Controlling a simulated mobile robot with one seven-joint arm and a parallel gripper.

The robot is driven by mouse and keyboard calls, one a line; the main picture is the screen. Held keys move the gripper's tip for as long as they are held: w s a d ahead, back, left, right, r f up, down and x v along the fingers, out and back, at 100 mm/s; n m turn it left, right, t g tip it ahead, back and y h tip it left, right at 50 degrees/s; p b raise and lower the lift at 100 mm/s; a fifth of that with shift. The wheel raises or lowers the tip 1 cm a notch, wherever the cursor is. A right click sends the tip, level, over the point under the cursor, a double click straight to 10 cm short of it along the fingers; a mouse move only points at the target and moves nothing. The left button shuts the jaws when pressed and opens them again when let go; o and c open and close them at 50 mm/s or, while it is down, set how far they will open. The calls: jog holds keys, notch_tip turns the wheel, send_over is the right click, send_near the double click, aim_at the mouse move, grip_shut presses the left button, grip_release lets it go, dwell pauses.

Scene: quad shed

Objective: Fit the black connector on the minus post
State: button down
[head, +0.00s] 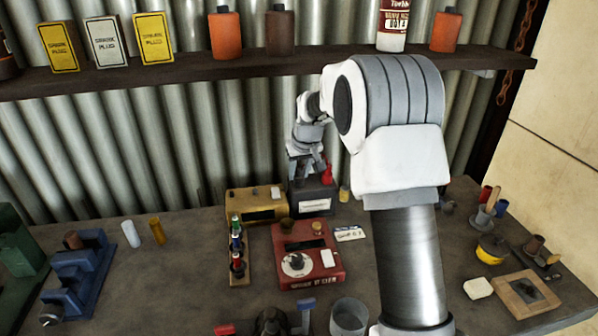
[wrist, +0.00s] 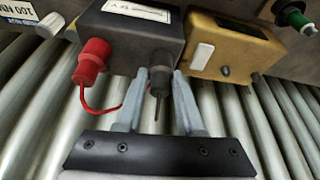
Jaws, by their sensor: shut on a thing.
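The black battery (head: 313,199) stands on the bench against the corrugated wall; the wrist view shows it upside down (wrist: 128,32). The red connector (wrist: 91,62) is at one of its posts with a red lead curling from it; it also shows in the head view (head: 326,170). My gripper (wrist: 160,74) is shut on the black connector (wrist: 160,80), a short dark piece with a thin lead, right at the battery's edge. The minus post is hidden, so I cannot tell whether the connector is around it or just above it. In the head view my gripper (head: 308,162) is over the battery.
A yellow box (head: 257,205) stands close beside the battery. A red meter (head: 307,254) and a rack of small coloured parts (head: 237,252) are in front. The shelf (head: 180,72) with bottles and spark plug boxes runs above.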

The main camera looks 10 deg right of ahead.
jog(key=shift+c, duration=0.2)
grip_release()
dwell(0.3)
jog(key=shift+r, duration=0.15)
